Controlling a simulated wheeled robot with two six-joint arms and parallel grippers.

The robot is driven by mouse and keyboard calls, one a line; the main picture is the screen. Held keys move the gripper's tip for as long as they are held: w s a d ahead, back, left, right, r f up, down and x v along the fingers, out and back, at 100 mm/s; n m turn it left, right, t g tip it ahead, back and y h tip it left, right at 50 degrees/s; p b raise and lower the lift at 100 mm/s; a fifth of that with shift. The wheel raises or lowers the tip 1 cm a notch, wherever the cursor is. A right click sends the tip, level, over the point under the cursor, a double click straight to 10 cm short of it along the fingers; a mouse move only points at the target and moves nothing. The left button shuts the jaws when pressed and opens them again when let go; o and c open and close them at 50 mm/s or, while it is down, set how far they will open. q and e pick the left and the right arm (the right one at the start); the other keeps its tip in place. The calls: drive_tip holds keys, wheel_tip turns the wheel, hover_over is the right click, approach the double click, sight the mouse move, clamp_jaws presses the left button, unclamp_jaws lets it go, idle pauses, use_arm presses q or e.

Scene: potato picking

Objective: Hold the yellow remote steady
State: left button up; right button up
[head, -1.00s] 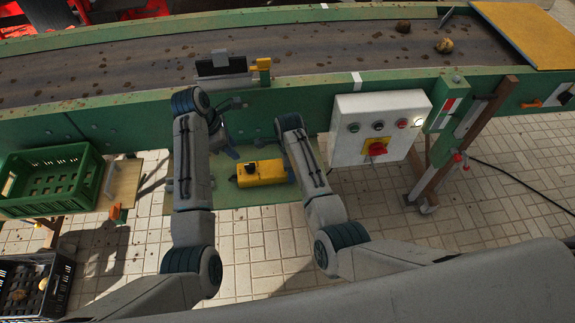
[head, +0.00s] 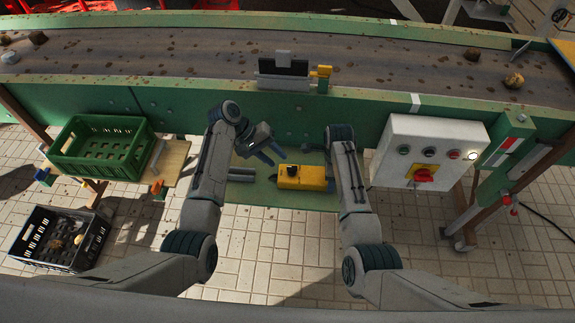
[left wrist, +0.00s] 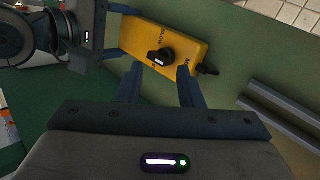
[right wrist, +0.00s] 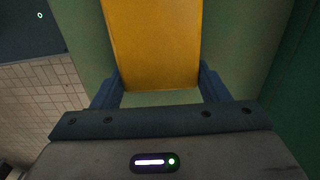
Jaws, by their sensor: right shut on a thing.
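The yellow remote (head: 301,177), a box with a black knob on its face, is over the green shelf below the conveyor. My right gripper (right wrist: 160,88) is shut on one end of it, a finger on each side. My left gripper (head: 271,154) is open and empty, just up and left of the remote. In the left wrist view its fingers (left wrist: 162,78) point at the remote (left wrist: 185,35) near the knob, seemingly apart from it. I cannot tell whether the remote touches the shelf.
A white control box (head: 432,150) with a red knob is to the right. A green crate (head: 98,172) stands on a side table at left, with a black crate (head: 28,243) on the floor below. The green conveyor side (head: 270,112) is close behind my grippers. Grey bars lie left of the remote.

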sight(290, 167)
use_arm(q)
drive_tip(key=a+f+m+h, duration=0.1)
drive_tip(key=a+m+h, duration=0.5)
drive_tip(key=m, duration=1.4)
drive_tip(key=shift+t+y, duration=0.3)
drive_tip(key=shift+t, duration=0.1)
drive_tip(key=x, duration=1.1)
drive_tip(key=shift+w+f, duration=0.15)
drive_tip(key=shift+w, duration=0.25)
clamp_jaws()
